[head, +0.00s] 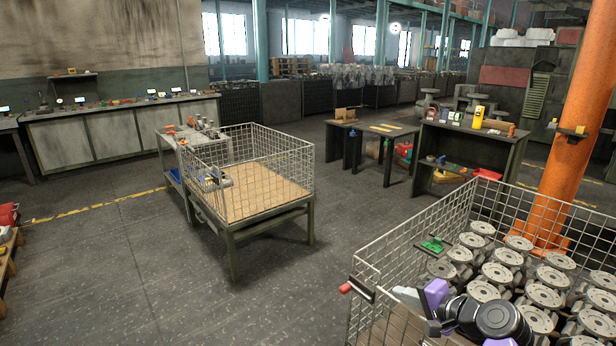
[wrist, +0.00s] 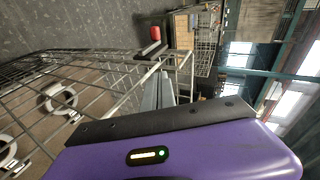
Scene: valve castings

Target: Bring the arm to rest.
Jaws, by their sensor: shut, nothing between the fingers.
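My gripper (head: 402,294) is at the lower right of the head view, with purple housing behind its pale fingers. It is over the near-left part of the wire-mesh crate of castings, and its fingers point left toward the crate's side. In the wrist view the grey fingers (wrist: 158,90) are together with nothing between them. The purple housing hides the lower middle of that view. My dark arm joint shows at the lower right edge of the head view.
The mesh crate (head: 405,238) holds several round-flanged castings (head: 499,257). A red-ended handle (head: 346,288) is beside its left corner. An orange column (head: 568,150) stands behind. A second mesh crate (head: 262,165) stands mid-floor. Open floor (head: 130,270) lies left.

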